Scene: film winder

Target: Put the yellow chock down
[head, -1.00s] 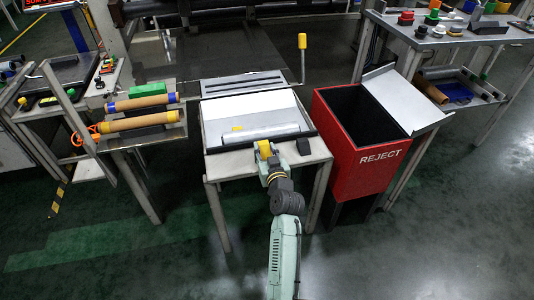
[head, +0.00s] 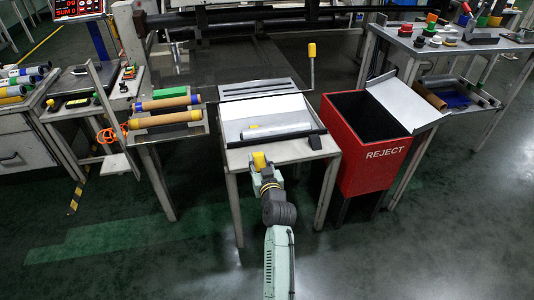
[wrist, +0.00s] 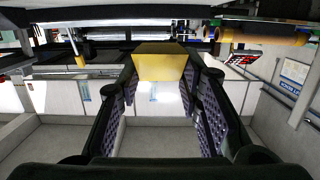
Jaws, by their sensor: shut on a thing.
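The yellow chock (head: 259,158) is in my gripper (head: 265,173), near the front left edge of the worktable in the head view. In the wrist view the chock (wrist: 160,64) sits between the two dark finger pads of my gripper (wrist: 160,84), which is shut on it. The chock appears held clear of the table surface, though the exact gap cannot be told. A pale film roll (head: 278,131) lies in the white tray (head: 262,108) behind it.
A black block (head: 314,142) sits at the table's right front. The red reject bin (head: 372,172) stands close on the right. Brown cored rolls (head: 165,119) lie on a rack at left. The strip of table (head: 285,152) before the tray is bare.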

